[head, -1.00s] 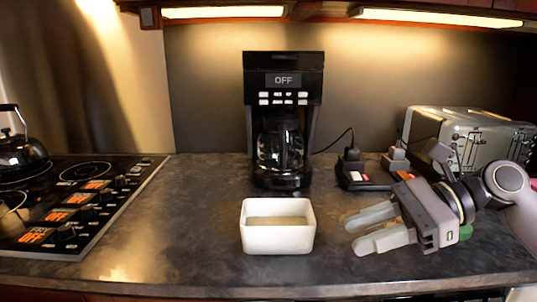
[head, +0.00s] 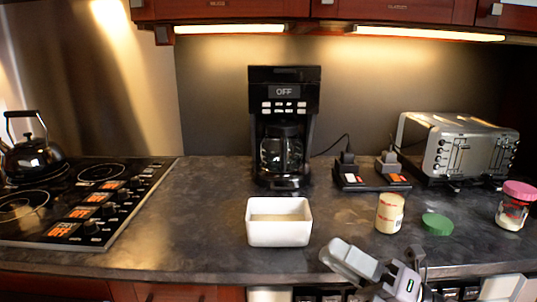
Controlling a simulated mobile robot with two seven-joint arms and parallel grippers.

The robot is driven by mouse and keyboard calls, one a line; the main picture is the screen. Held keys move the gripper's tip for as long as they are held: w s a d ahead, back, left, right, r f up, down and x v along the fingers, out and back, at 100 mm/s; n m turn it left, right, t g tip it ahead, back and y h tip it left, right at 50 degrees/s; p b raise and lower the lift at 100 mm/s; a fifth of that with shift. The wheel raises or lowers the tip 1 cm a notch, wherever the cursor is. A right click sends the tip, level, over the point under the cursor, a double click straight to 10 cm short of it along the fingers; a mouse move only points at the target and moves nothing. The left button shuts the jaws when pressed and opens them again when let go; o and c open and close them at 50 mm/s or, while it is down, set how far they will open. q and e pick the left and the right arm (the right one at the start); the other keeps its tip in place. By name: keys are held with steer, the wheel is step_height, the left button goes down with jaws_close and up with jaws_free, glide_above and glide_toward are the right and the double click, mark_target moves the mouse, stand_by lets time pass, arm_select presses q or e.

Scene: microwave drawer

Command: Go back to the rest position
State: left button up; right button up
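My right gripper (head: 338,257) is low in the head view, over the front edge of the counter. It is in front of and to the right of the white box. Its two grey fingers point to the upper left, seen nearly one over the other, with a small gap and nothing held. Its arm is mostly cut off by the bottom edge. My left gripper is out of view.
A white open box (head: 279,232) stands mid-counter, before a black coffee maker (head: 284,105) reading OFF. A cream jar (head: 389,213), a green lid (head: 437,224) and a pink-lidded jar (head: 514,208) stand right, before a toaster (head: 465,145). A stove (head: 85,200) with a kettle is left.

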steer(key=s+d+f+m+t+h+p, duration=0.1)
steer(key=d+f+m+t+h, duration=0.25)
steer(key=f+m+h, duration=0.65)
steer(key=s+d+f+m+t+h+p, duration=0.2)
steer(key=d+f+m+t+h, duration=0.3)
steer(key=m, duration=0.9)
steer(key=s+f+m+g+h+p, duration=0.1)
steer(key=s+f+m+g+h, duration=0.2)
steer(key=s+f+m+g, duration=0.4)
steer(key=s+f+m, duration=0.3)
steer(key=s+f, duration=0.3)
steer(key=f, duration=0.3)
steer(key=shift+s+d+g, duration=0.3)
steer(key=shift+g, duration=0.05)
